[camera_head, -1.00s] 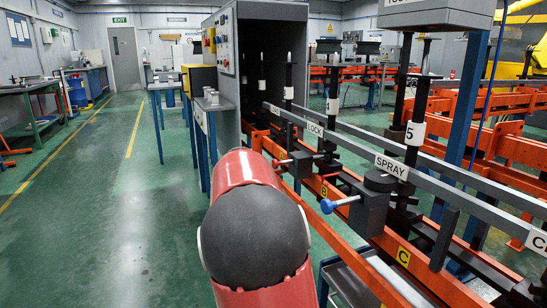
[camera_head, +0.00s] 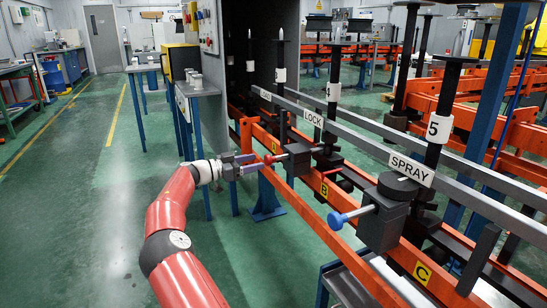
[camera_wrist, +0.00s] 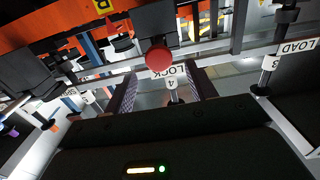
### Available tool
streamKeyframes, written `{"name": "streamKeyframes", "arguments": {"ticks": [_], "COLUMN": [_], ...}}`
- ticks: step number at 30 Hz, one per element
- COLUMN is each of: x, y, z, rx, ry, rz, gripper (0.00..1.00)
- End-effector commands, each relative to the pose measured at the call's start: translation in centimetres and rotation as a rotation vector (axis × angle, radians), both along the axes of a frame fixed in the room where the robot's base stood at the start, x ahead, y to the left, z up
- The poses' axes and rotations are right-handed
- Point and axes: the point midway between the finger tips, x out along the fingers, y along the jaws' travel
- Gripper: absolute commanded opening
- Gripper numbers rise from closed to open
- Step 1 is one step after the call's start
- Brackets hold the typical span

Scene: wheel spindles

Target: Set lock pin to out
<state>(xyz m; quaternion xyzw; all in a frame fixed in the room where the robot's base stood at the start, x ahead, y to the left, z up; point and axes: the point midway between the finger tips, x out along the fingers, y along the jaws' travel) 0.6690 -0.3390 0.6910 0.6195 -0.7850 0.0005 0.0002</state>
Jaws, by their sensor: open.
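The lock pin has a round red knob (camera_head: 269,158) on a short metal rod that runs into a dark block (camera_head: 299,160) below the LOCK sign (camera_head: 313,118). In the wrist view the red knob (camera_wrist: 159,57) faces me, just beyond the fingertips and roughly midway between them. My gripper (camera_head: 256,162) is open and empty, held level and aimed at the knob from the left in the head view. The two fingers of my gripper (camera_wrist: 161,76) stand apart to either side of the knob in the wrist view. I cannot tell whether they touch it.
A similar dark block with a blue knob (camera_head: 337,220) sits nearer, below the SPRAY sign (camera_head: 411,169). An orange rail (camera_head: 290,190) runs under the blocks. A blue-legged table (camera_head: 197,88) stands behind my arm. Green floor (camera_head: 100,200) on the left is clear.

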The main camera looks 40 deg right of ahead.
Motion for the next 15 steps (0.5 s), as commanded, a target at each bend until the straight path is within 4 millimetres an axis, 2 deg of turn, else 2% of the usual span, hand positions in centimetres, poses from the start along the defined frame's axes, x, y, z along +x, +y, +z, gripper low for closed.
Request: {"name": "streamKeyframes", "arguments": {"ticks": [10,15], "x": [-1.3,-1.7], "y": [-5.0,-6.9], "z": [0.1,0.1], "rx": [-0.001,0.000], "ry": [0.001,0.001], "rz": [-0.004,-0.002], "gripper": [0.56,0.56]}}
